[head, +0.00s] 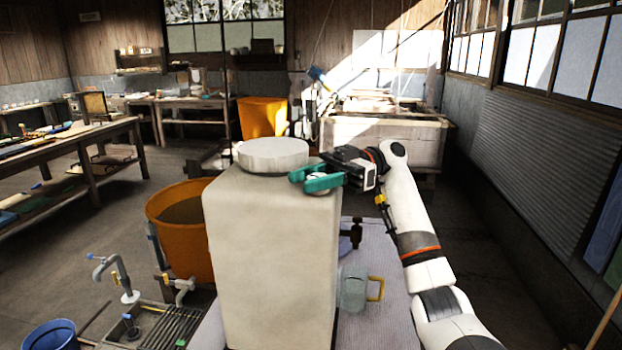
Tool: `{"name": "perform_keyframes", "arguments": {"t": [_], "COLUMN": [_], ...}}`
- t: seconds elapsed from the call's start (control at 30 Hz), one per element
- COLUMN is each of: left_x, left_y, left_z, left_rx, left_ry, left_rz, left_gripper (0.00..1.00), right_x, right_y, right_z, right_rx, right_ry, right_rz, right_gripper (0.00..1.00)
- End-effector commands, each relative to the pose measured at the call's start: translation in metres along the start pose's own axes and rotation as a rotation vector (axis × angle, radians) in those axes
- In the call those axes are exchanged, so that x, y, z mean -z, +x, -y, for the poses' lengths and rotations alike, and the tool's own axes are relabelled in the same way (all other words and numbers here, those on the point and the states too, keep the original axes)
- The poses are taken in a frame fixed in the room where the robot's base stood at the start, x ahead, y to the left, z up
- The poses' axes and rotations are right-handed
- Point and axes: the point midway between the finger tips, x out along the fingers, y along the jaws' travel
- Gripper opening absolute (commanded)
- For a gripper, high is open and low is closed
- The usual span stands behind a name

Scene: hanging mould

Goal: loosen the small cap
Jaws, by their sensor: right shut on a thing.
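The pale, block-shaped mould (268,260) stands upright in the middle of the head view. A wide round cap (273,154) lies on its top. The small cap (319,193) is a pale round piece at the right edge of the mould's top, partly hidden by the gripper fingers. My right gripper (304,180), with teal fingers, reaches in from the right at that edge and is shut on the small cap. Whether the cap is still seated cannot be told. My left gripper is not in view.
An orange tub (183,222) stands close left of the mould. A glass jug with a yellow handle (354,290) and a dark clamp (351,233) are at its right. A tap (112,272) rises at lower left. Floor at the right is clear.

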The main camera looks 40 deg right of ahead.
Motion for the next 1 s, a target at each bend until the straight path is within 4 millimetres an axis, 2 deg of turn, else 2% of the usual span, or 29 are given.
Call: {"name": "perform_keyframes", "arguments": {"t": [0.3, 0.33, 0.47, 0.77, 0.87, 1.0], "left_x": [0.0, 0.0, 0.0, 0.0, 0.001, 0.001], "left_y": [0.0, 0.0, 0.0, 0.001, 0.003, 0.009], "left_z": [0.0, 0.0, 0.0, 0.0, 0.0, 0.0], "left_rx": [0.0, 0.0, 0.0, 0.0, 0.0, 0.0], "left_ry": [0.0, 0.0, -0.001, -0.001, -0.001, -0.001], "left_rz": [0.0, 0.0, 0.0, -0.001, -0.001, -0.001], "left_gripper": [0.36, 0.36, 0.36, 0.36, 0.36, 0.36], "right_x": [0.001, 0.001, 0.001, 0.001, 0.001, 0.002], "right_y": [0.0, 0.0, 0.0, -0.001, -0.009, -0.032], "right_z": [0.0, 0.0, 0.0, 0.0, 0.001, 0.001], "right_rx": [-0.001, -0.001, -0.001, 0.0, 0.002, 0.004], "right_ry": [0.002, 0.002, 0.002, 0.001, 0.002, 0.001], "right_rz": [0.0, 0.0, 0.0, 0.0, 0.0, 0.002], "right_gripper": [0.15, 0.39, 0.59, 0.59, 0.59, 0.59]}}
